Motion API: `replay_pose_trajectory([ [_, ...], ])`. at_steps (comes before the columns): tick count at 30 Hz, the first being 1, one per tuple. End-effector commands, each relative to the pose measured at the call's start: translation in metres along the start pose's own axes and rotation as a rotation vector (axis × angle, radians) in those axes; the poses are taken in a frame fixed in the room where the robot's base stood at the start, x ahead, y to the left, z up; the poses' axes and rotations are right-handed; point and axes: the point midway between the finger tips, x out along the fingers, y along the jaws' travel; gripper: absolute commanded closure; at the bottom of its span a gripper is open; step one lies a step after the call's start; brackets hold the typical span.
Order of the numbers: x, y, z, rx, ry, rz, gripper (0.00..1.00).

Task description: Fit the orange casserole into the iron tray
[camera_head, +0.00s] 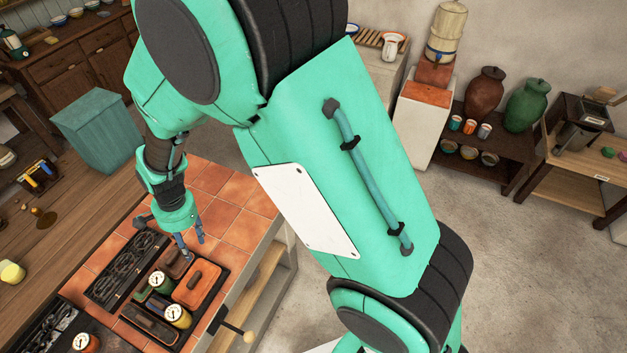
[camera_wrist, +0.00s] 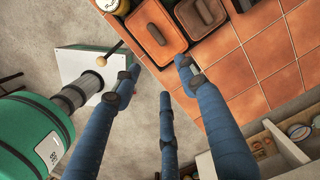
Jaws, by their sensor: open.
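The orange casserole (camera_head: 199,284), a rectangular lidded dish with a handle bar, lies within the outline of a dark tray (camera_head: 200,318) on the tiled counter. I cannot tell whether it rests flat on the tray's floor. It also shows at the top of the wrist view (camera_wrist: 157,38). A smaller brown lidded dish (camera_head: 176,263) is beside it; jars with dial-like lids share the tray. My gripper (camera_head: 191,243) has blue fingers, spread and empty, above the counter near the brown dish. In the wrist view my gripper (camera_wrist: 158,76) is apart from the casserole.
A second dark tray (camera_head: 126,267) with black ironware lies to the left. Bare tiles (camera_head: 243,205) lie beyond the trays. A teal bin (camera_head: 98,130) stands at the left.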

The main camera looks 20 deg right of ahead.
Motion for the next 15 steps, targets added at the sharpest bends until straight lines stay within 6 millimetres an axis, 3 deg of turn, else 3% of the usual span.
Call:
replay_pose_trajectory([
  [3, -0.039, 0.012, -0.017, -0.041, 0.016, -0.031, 0.57],
  [15, -0.155, 0.076, -0.063, -0.208, 0.093, -0.116, 0.57],
])
